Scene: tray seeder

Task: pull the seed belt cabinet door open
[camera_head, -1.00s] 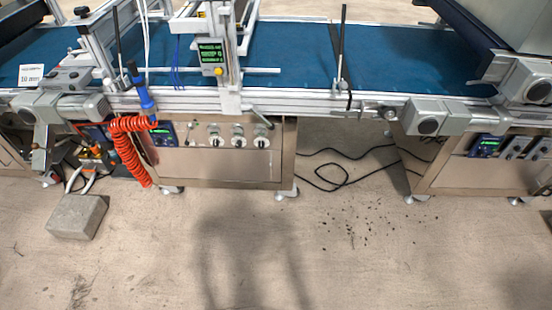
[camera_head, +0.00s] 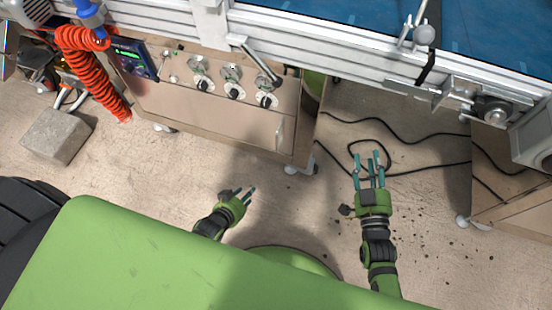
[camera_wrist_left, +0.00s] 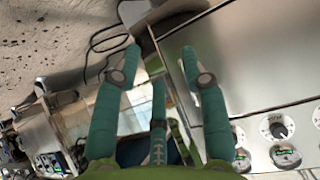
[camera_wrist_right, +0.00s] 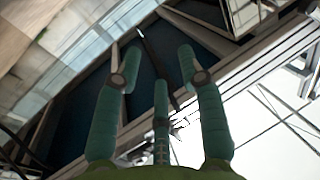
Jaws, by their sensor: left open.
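The seed belt cabinet (camera_head: 150,93) stands under the conveyor, left of centre in the head view. Its door (camera_head: 215,120) is a metal front panel below several round knobs and looks shut. A slim upright handle (camera_head: 279,133) is at the door's right end. My left gripper (camera_head: 247,194) is open and empty, in front of and below the door, apart from the handle. The left wrist view shows the cabinet's metal panel (camera_wrist_left: 235,60) to the right of the spread fingers. My right gripper (camera_head: 370,163) is open and empty, right of the cabinet, above the floor.
The conveyor frame (camera_head: 340,55) overhangs the cabinet. Black cables (camera_head: 420,141) lie on the floor at the right, near a second cabinet (camera_head: 515,205). A concrete block (camera_head: 56,136) and a red coiled hose (camera_head: 95,75) are at the left. Floor before the door is clear.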

